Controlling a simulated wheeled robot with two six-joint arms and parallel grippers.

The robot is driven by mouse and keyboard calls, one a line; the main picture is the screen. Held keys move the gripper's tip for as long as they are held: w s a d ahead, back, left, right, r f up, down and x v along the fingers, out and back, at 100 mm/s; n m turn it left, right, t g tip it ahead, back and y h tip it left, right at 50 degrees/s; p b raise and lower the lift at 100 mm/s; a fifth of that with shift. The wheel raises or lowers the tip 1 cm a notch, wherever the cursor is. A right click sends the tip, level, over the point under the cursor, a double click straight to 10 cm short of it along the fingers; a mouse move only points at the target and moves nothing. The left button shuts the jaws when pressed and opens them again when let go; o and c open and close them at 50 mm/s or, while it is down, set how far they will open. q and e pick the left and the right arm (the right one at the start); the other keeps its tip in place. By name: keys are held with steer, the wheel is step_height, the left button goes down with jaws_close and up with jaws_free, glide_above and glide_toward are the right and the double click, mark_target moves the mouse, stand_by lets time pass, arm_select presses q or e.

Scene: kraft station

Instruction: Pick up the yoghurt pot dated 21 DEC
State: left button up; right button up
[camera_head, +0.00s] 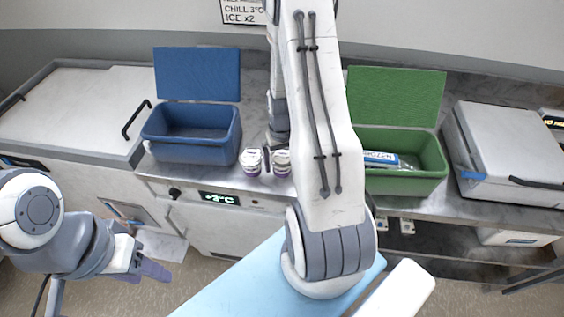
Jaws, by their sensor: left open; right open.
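Two small yoghurt pots with white lids and purple bands stand side by side on the steel counter, a left pot (250,163) and a right pot (282,164). Their print is too small to read, so I cannot tell which is dated 21 DEC. My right arm rises through the middle and folds down behind the pots. A dark finger of my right gripper (267,158) shows between the two pots; the rest is largely hidden, and contact is unclear. My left gripper (152,268) is open and empty, low at the left, in front of the counter and away from the pots.
An open blue cool box (192,151) stands left of the pots. An open green cool box (430,165) with a labelled pack (381,158) inside stands right. Closed grey lidded units flank both. A green display (219,199) reads about +3°C on the counter front.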

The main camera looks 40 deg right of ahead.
steer(key=shift+f, duration=0.8)
steer(key=shift+c, duration=0.3)
steer(key=c, duration=1)
steer(key=shift+c, duration=0.6)
steer(key=shift+r, duration=0.15)
